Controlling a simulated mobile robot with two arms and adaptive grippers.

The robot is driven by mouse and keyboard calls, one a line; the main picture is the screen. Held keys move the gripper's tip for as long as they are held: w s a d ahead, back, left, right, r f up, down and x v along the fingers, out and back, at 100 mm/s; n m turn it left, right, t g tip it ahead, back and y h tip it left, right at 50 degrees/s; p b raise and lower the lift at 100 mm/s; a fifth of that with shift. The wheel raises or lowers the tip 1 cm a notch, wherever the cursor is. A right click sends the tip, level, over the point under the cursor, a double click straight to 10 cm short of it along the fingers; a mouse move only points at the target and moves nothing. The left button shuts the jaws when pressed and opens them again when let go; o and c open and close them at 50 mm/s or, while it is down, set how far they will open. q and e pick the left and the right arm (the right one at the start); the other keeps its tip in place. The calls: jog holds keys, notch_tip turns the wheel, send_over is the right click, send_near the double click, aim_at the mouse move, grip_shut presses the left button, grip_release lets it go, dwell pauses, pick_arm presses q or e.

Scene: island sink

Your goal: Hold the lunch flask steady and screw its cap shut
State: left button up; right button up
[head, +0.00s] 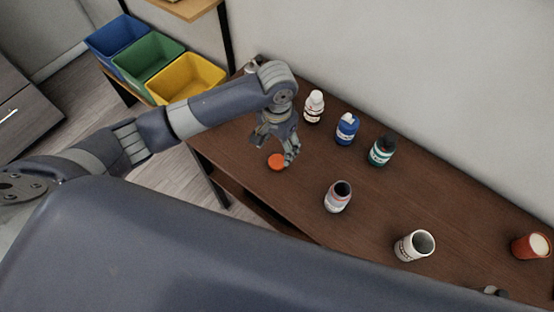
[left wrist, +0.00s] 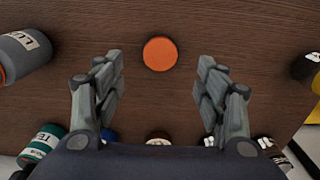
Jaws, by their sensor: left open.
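The lunch flask (head: 338,197) is a grey open-topped jar with a pale label, standing upright on the brown table. It also shows at the upper left of the left wrist view (left wrist: 24,52), partly cut off. An orange round cap (head: 277,161) lies flat on the table, apart from the flask. My left gripper (head: 275,150) is open and empty above the cap. In the left wrist view the cap (left wrist: 160,54) sits centred between the spread fingers, slightly beyond their tips. A small grey piece (head: 490,291) at the bottom edge may be my right gripper.
White (head: 314,107), blue (head: 347,129) and teal-labelled dark (head: 382,150) bottles stand along the wall side. A white open cup (head: 414,246) and an orange canister (head: 530,246) stand to the right. Blue, green and yellow bins (head: 188,78) are beyond the table's left end.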

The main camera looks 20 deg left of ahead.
aim_at(277, 161)
pick_arm(q)
jog(key=shift+f, duration=1.05)
jog(key=shift+f, duration=0.3)
notch_tip(277, 161, down, 4)
jog(key=shift+r+p, duration=0.2)
jog(key=shift+p, duration=0.5)
jog(key=shift+f, duration=0.5)
jog(key=c, duration=0.8)
